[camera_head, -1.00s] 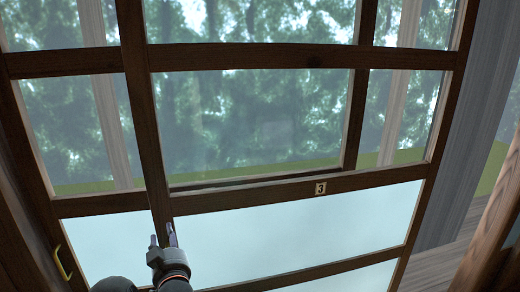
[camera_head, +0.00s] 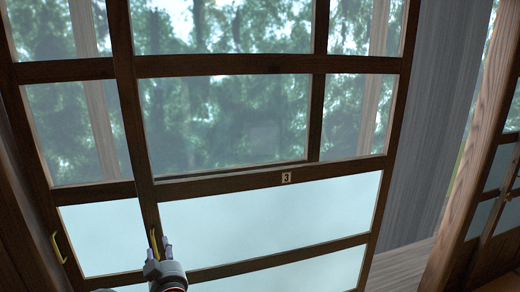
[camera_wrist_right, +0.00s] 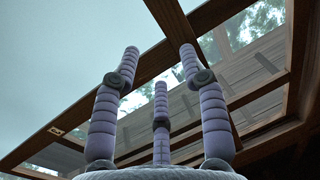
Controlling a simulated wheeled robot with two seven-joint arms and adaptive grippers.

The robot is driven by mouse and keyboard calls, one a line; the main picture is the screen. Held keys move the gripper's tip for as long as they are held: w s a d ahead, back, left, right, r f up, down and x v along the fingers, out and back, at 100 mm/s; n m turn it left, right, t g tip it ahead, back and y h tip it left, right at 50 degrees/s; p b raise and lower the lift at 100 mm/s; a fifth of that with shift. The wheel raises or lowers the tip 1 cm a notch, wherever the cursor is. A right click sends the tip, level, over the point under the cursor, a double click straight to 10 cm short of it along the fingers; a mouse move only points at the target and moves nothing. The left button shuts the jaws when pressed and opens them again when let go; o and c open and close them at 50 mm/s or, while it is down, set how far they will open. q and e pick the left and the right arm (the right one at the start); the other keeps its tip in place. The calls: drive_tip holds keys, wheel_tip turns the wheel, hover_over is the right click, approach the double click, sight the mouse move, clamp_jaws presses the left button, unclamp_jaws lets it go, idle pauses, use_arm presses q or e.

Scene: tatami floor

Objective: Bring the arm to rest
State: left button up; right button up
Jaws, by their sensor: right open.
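My right gripper (camera_head: 160,243) is low in the head view, in front of a wood-framed glass door (camera_head: 230,185). Its fingers point up and stand apart. A yellow handle (camera_head: 153,242) shows right beside the fingers; whether they touch cannot be told. In the right wrist view the gripper (camera_wrist_right: 158,75) has three spread purple-grey fingers with nothing between them. Glass panes and dark wooden bars show beyond them. Most of my right arm is below the head view. My left gripper is not in view.
Another yellow handle (camera_head: 58,247) is on the left part of the door frame. A small plate marked 3 (camera_head: 286,178) is on the door's crossbar. A grey wall (camera_head: 435,130) and a wooden post (camera_head: 470,170) stand at the right. Trees show through the glass.

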drive_tip(key=w+d+f+g+h, duration=0.1)
drive_tip(key=w+d+f, duration=0.15)
drive_tip(key=f, duration=0.35)
drive_tip(key=w+d+f+m+g+h, duration=0.1)
drive_tip(key=d+f, duration=0.3)
drive_tip(key=f, duration=0.1)
drive_tip(key=w+d+f+g, duration=0.1)
drive_tip(key=d+f, duration=0.2)
drive_tip(key=f, duration=0.3)
drive_tip(key=s+d+f+m+g+h, duration=0.1)
drive_tip(key=s+d+f+g, duration=0.1)
drive_tip(key=d+f, duration=0.55)
drive_tip(key=s+d+f+m+g+h, duration=0.15)
drive_tip(key=d+f, duration=0.25)
drive_tip(key=f, duration=0.6)
drive_tip(key=s+d+f+m+g, duration=0.1)
drive_tip(key=s+d+f+g, duration=0.3)
drive_tip(key=s+d+f, duration=0.55)
drive_tip(key=s+d+f+m+g, duration=0.1)
drive_tip(key=s+d+f+g, duration=0.1)
drive_tip(key=s, duration=0.6)
drive_tip(key=s+d+f+m+g, duration=0.2)
drive_tip(key=s+f, duration=0.3)
drive_tip(key=s, duration=0.4)
drive_tip(key=shift+d+f+g, duration=0.15)
drive_tip(key=shift+d+g, duration=0.15)
drive_tip(key=shift+g, duration=0.05)
drive_tip(key=shift+y, duration=0.25)
